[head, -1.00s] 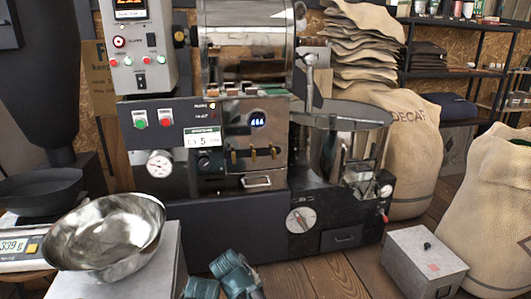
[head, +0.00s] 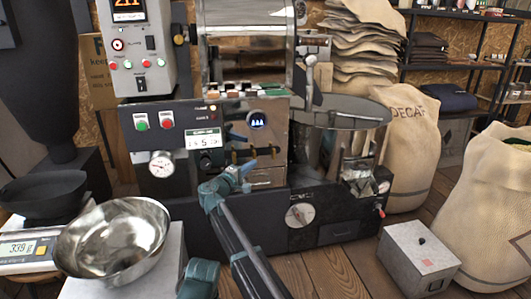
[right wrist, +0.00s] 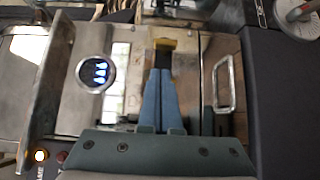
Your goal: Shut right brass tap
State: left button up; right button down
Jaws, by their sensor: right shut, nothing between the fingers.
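The right brass tap (head: 275,151) is on the steel front panel of the roaster, below the round blue display. In the right wrist view its brass part (right wrist: 178,43) shows just beyond my fingertips. My right gripper (head: 248,164) is shut and empty in front of the panel, its fingers pointing at the right tap. In the right wrist view the blue fingers (right wrist: 162,74) lie together, their tips close to the tap; I cannot tell whether they touch. Another brass tap (head: 238,154) shows left of it, partly covered by my gripper.
The blue display (head: 257,120) is above the taps and a drawer handle (right wrist: 222,84) is close beside my fingers. A metal bowl (head: 113,238) and a scale (head: 25,250) stand at left. A grey box (head: 420,258) and sacks are at right.

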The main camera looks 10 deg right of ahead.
jog(key=shift+w+r, duration=0.1)
jog(key=shift+w, duration=0.1)
send_near(271, 150)
jog(key=x, duration=0.5)
jog(key=shift+s+d+r, duration=0.2)
jog(key=shift+s+r, duration=0.05)
jog(key=shift+r, duration=0.05)
dwell(0.4)
